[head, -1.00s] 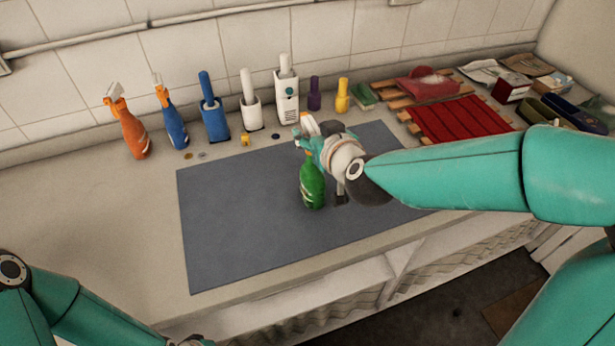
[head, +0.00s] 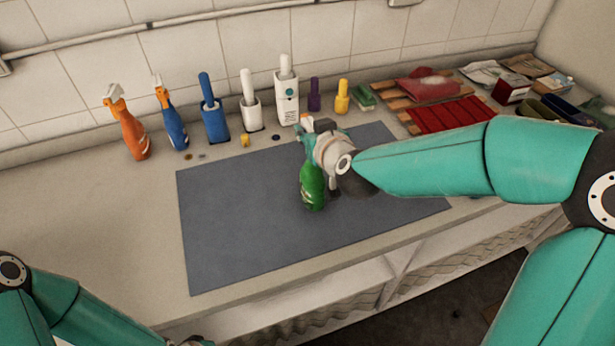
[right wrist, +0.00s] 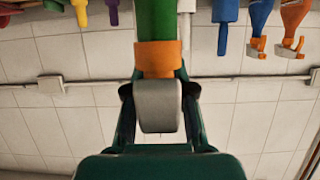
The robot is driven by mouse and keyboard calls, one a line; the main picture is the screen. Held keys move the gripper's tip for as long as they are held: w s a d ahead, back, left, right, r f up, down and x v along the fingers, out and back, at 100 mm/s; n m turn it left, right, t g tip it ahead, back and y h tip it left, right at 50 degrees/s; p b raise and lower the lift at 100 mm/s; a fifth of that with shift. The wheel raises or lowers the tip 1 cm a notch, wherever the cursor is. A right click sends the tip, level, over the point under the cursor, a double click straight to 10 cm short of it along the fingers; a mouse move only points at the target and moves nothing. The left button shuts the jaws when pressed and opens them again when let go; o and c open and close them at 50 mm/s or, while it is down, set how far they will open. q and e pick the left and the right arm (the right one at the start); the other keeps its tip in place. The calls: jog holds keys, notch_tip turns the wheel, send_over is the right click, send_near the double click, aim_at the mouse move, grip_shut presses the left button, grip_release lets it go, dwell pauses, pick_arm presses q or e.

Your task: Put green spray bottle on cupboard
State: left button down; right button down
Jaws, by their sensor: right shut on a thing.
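The green spray bottle (head: 313,188) appears upright over the grey mat (head: 235,230), its orange-and-white spray head partly hidden by my gripper. My right gripper (head: 318,147) is shut on the bottle near its neck. In the right wrist view, the green bottle (right wrist: 157,22) with its orange collar (right wrist: 158,58) and grey-white trigger head lies between my fingers. I cannot tell whether the bottle's base touches the mat. A white cupboard front (head: 340,290) shows below the counter edge.
An orange spray bottle (head: 133,132), a blue spray bottle (head: 173,128) and several brushes in holders line the tiled wall. A red mat on wooden slats (head: 452,114) lies at right. The counter (head: 90,220) left of the grey mat is clear.

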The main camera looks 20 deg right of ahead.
jog(key=shift+r, duration=0.25)
